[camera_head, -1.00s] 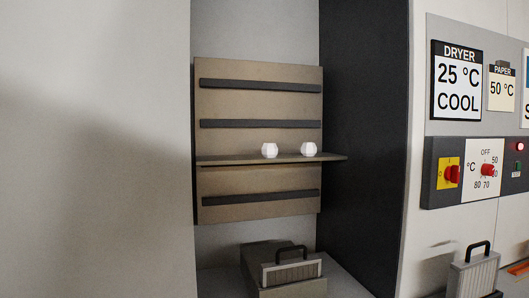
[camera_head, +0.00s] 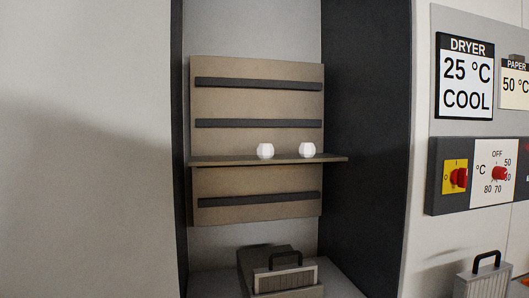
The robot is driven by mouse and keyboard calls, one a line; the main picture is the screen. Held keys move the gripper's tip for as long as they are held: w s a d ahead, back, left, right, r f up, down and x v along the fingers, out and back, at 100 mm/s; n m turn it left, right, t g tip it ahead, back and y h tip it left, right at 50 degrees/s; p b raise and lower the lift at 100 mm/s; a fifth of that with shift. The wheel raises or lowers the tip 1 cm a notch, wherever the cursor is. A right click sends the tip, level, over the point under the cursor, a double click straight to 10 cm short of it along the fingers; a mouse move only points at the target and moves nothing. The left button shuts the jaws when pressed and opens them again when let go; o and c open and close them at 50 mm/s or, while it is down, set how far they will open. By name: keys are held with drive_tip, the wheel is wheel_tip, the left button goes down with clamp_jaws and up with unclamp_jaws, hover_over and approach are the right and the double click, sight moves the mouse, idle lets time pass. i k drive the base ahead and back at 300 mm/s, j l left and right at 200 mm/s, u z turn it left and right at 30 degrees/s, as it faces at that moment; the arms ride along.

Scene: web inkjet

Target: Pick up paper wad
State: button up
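Two small white faceted wads, which look like the paper wads, sit side by side on a narrow shelf (camera_head: 223,160) in the head view. The left wad (camera_head: 265,151) is near the shelf's middle. The right wad (camera_head: 307,150) is a short way to its right, apart from it. Both look unobstructed. The shelf stands out from a brown panel (camera_head: 230,182) with dark horizontal bars, inside a recess. My gripper is not in view.
Dark side walls (camera_head: 365,130) flank the recess. A filter with a black handle (camera_head: 286,279) sits on a block at its floor; another filter (camera_head: 483,281) stands outside, lower right. A dryer sign (camera_head: 465,85) reads 25 °C COOL, above a control panel (camera_head: 480,175) with red knobs.

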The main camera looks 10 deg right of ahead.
sight(266, 150)
drive_tip(key=i+j+z, duration=0.2)
drive_tip(key=i, duration=0.7)
drive_tip(key=l, duration=0.1)
